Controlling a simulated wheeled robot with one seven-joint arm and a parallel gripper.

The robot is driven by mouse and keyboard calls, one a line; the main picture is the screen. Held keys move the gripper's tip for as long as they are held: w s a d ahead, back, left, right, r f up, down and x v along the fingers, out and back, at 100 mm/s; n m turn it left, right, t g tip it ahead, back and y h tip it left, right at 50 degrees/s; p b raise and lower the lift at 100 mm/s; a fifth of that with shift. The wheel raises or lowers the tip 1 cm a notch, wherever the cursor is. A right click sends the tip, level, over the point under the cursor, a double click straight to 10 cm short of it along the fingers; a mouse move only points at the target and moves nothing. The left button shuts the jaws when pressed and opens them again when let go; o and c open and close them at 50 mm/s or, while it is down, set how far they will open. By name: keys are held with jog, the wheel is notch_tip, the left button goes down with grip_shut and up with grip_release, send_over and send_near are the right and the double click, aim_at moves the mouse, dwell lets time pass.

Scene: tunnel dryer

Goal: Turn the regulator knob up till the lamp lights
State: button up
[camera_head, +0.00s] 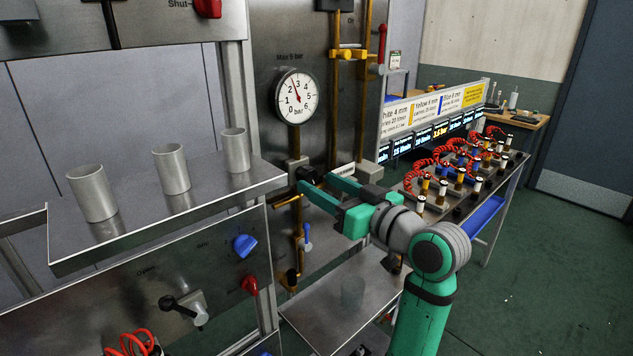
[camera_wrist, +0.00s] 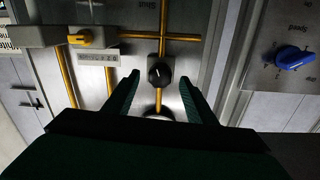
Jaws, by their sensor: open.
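The black regulator knob (camera_wrist: 159,74) has a pale pointer mark and sits on a brass pipe in the wrist view. It also shows in the head view (camera_head: 306,175), below the round pressure gauge (camera_head: 297,97). The gauge needle points up and slightly left, near the 3. My gripper (camera_wrist: 159,79) is open, with one green finger on each side of the knob and a gap to both. I cannot tell how far the fingertips reach over it. I cannot make out a lamp that I can tie to this knob.
A steel shelf with several grey cups (camera_head: 171,169) stands left of the gripper. A blue knob (camera_head: 244,245) and a red knob (camera_head: 250,285) are on the panel below. A bench with red coiled hoses (camera_head: 430,170) stands at the right. Green floor (camera_head: 540,290) is free at the lower right.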

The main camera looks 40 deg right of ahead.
jog(key=s, duration=0.8)
jog(key=shift+d, duration=0.25)
jog(key=shift+w, duration=0.1)
